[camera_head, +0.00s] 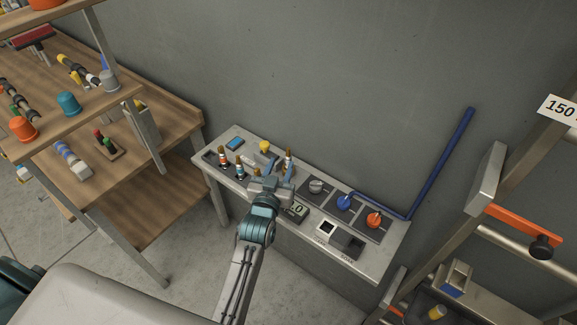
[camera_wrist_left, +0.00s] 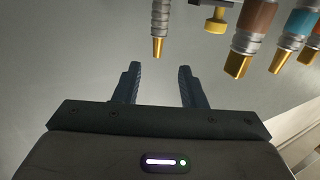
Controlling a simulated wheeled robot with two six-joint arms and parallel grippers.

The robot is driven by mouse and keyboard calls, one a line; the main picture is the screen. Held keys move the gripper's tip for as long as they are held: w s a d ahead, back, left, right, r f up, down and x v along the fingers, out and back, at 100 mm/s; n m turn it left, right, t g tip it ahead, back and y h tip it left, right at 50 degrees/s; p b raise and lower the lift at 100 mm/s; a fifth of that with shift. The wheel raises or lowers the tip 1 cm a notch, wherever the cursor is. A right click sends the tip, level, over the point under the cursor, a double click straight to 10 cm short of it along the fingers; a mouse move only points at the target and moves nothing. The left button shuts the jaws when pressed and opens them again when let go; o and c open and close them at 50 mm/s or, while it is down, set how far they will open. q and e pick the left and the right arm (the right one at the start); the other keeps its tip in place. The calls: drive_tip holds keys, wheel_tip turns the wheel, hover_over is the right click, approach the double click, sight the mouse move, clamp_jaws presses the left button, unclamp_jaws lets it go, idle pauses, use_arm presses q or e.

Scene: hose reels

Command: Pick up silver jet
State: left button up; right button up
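In the left wrist view, a silver-grey jet (camera_wrist_left: 160,18) with a gold tip stands at the top edge, its upper part cut off. My left gripper (camera_wrist_left: 159,72) is open and empty. Its two dark fingers point at the jet, whose gold tip lines up with the gap between them, just beyond the fingertips. In the head view, my left gripper (camera_head: 268,184) is over the grey bench (camera_head: 313,252) by a cluster of jets. The silver jet cannot be made out clearly there. My right gripper is not in view.
Close right of the silver jet are a yellow fitting (camera_wrist_left: 216,22), a brown jet (camera_wrist_left: 254,35) and a blue jet (camera_wrist_left: 298,32). Dials (camera_head: 344,203) and a blue pipe (camera_head: 440,165) stand at the bench's right. A wooden shelf (camera_head: 165,140) is at left.

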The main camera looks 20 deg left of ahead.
sight(288, 151)
use_arm(q)
drive_tip(key=w+b, duration=0.2)
drive_tip(key=w, duration=0.1)
drive_tip(key=w+b, duration=0.1)
drive_tip(key=shift+w+d+f, duration=0.1)
drive_tip(key=shift+w+f, duration=0.15)
drive_tip(key=shift+w, duration=0.1)
drive_tip(key=shift+w+b, duration=0.3)
drive_tip(key=shift+s+r, duration=0.1)
drive_tip(key=shift+r, duration=0.05)
drive_tip(key=shift+c, duration=0.5)
clamp_jaws()
